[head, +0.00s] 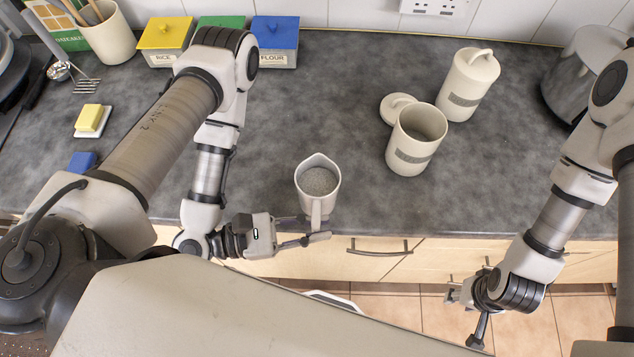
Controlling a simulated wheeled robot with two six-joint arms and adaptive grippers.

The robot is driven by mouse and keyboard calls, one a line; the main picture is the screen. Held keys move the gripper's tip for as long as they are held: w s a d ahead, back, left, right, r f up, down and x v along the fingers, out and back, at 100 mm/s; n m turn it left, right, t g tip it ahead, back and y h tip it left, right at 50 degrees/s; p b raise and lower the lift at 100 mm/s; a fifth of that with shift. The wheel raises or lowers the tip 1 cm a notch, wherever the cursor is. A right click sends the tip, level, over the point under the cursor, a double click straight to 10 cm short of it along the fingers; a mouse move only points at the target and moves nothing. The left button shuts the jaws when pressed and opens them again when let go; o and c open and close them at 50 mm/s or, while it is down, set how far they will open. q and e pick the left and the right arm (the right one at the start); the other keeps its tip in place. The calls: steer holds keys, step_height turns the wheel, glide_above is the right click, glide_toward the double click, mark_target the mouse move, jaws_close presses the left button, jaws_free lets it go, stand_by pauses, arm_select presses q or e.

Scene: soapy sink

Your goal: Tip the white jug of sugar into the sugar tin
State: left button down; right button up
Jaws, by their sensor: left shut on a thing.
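The white jug (304,187) is upright near the worktop's front edge, with grainy greyish sugar (318,181) inside. My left gripper (316,231) is shut on the jug's handle at its near side. I cannot tell whether the jug's base touches the worktop. An open cream tin (408,160) stands upright to the right of and behind the jug, apart from it. Its label is too small to read; it seems to be the sugar tin. A round lid (396,104) lies behind it. My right gripper (466,308) is low at the right, in front of the worktop, holding nothing visible; its fingers are unclear.
A lidded cream tin (473,80) stands behind the open one. A steel pot (580,75) is at the far right. Yellow, green and blue boxes (276,43), a utensil pot (108,38) and a yellow sponge (90,118) are at the left. The worktop (345,105) between is clear.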

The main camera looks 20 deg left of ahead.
arm_select(q)
steer(key=r+p, duration=0.1)
steer(key=s+r+p, duration=0.1)
steer(key=r+p, duration=0.1)
steer(key=s+r+p, duration=0.1)
steer(key=r+p, duration=0.1)
steer(key=shift+s+d, duration=0.1)
steer(key=shift+d, duration=0.25)
